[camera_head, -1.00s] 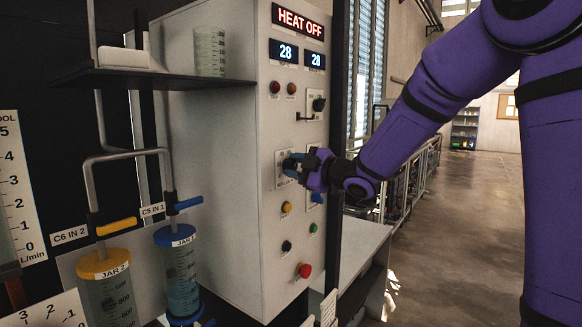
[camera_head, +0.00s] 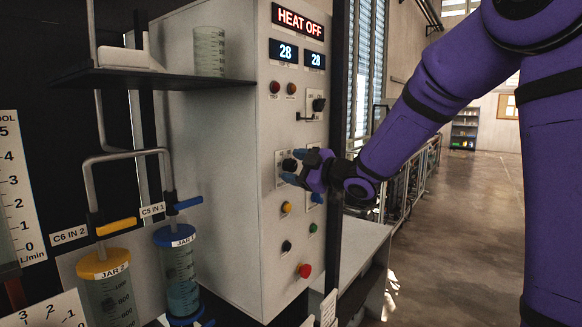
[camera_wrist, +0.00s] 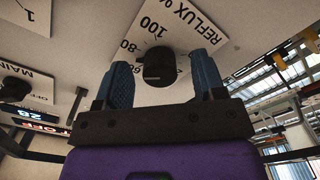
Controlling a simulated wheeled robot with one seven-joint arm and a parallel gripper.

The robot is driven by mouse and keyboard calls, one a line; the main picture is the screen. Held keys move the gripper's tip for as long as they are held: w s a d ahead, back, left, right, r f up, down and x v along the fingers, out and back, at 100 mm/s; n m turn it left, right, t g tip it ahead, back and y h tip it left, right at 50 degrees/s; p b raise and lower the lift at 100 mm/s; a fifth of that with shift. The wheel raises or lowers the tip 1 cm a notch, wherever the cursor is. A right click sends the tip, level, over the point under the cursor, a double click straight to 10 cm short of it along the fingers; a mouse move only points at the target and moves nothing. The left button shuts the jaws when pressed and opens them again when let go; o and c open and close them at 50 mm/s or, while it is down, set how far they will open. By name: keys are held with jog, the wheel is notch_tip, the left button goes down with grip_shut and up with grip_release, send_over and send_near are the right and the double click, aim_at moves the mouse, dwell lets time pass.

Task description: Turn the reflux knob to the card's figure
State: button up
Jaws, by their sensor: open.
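The reflux knob (camera_wrist: 158,66) is a black round knob on a white scale plate (camera_wrist: 190,28) marked "REFLUX %", with 100, 80 and part of 60 showing. In the head view the knob (camera_head: 289,164) sits on the cabinet front just left of my gripper (camera_head: 303,164). In the wrist view my gripper (camera_wrist: 160,66) is open, with one blue finger on each side of the knob in the picture; I see gaps and no contact. A pale mark shows on the knob, but its reading is unclear. No readable card with a figure shows.
The cabinet (camera_head: 285,235) carries a "HEAT OFF" display (camera_head: 298,21), two displays reading 28, coloured buttons and a MAIN knob (camera_head: 318,104). A red button (camera_head: 304,271) sits low. JAR 1 (camera_head: 180,275) and JAR 2 (camera_head: 108,290) stand left. The floor on the right is open.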

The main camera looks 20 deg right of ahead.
jog(key=v, duration=0.7)
jog(key=shift+s, duration=0.1)
dwell(0.4)
jog(key=s+d+r+m+t+h, duration=0.1)
jog(key=s+d+r+m+h, duration=0.1)
jog(key=s+d+m+h, duration=0.7)
jog(key=s+a+f+m+g, duration=0.2)
jog(key=s+g, duration=0.1)
jog(key=s, duration=0.4)
jog(key=s+a+f+m+g+h, duration=0.1)
jog(key=s+a+f+m+g, duration=0.1)
jog(key=s, duration=0.5)
jog(key=s+a+f+m+g, duration=0.2)
jog(key=s+m+g, duration=0.1)
jog(key=s+g, duration=0.2)
jog(key=shift+s+h, duration=0.4)
jog(key=shift+s, duration=0.8)
